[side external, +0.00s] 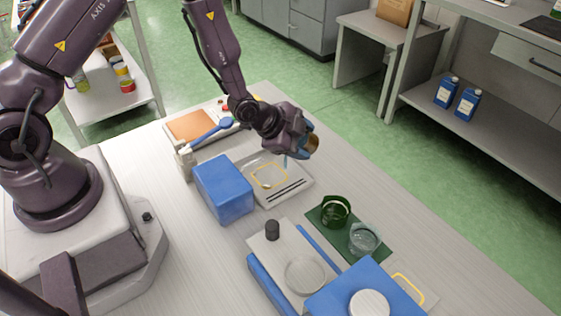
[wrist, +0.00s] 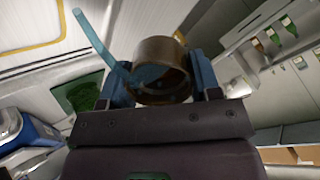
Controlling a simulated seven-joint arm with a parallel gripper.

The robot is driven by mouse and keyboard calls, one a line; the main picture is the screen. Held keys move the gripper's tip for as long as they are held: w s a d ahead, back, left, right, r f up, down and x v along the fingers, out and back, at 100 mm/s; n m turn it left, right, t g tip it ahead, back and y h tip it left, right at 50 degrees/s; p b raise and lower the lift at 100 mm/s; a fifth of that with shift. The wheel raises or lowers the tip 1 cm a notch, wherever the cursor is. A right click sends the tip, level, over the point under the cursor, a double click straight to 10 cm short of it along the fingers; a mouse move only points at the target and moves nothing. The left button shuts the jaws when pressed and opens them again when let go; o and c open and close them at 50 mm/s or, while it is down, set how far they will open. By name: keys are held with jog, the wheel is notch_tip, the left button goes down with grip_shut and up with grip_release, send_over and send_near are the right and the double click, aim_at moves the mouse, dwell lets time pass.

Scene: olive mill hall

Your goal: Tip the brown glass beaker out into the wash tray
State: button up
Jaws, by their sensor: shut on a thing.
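The brown glass beaker (side external: 314,145) is in my gripper (side external: 301,142), over the far side of the wash tray (side external: 297,176). In the wrist view the beaker (wrist: 155,55) lies tipped between the two blue fingers of my gripper (wrist: 163,82), which are shut on it. Blue liquid shows inside its mouth. A blue strand (wrist: 95,40) that looks like pouring liquid runs from the beaker. Its lower end (side external: 285,161) shows above the tray in the side view. The tray is shallow and pale grey, with a yellow outline on its floor. The liquid's landing point is unclear.
A blue box (side external: 223,188) stands against the tray's near left side. A green glass beaker (side external: 336,210) and a clear one (side external: 364,240) stand on a dark green mat (side external: 372,222). An orange-topped board (side external: 191,126) lies behind. Blue-and-grey equipment (side external: 366,290) fills the front.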

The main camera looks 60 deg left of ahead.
jog(key=shift+r+t, duration=0.6)
jog(key=shift+r, duration=0.15)
jog(key=shift+s+r, duration=0.1)
jog(key=shift+r, duration=0.2)
jog(key=shift+r, duration=0.3)
jog(key=shift+a+r+t+p, duration=0.1)
jog(key=shift+r+t+p, duration=0.2)
jog(key=shift+r, duration=0.05)
jog(key=shift+r, duration=0.1)
jog(key=shift+s+r+t+h+p, duration=0.15)
jog(key=shift+r+t+h+p, duration=0.15)
jog(key=shift+r+t, duration=0.55)
jog(key=shift+s+r+t+h+p, duration=0.2)
jog(key=shift+r+t+h, duration=0.1)
jog(key=shift+r+t, duration=0.55)
dwell(0.6)
jog(key=shift+a+r, duration=0.1)
jog(key=shift+r, duration=0.25)
jog(key=r+t, duration=0.1)
jog(key=s+r, duration=0.1)
jog(key=shift+s+a+r+t+h, duration=0.15)
jog(key=shift+r+t+h, duration=0.15)
jog(key=shift+r+t, duration=0.1)
dwell(0.6)
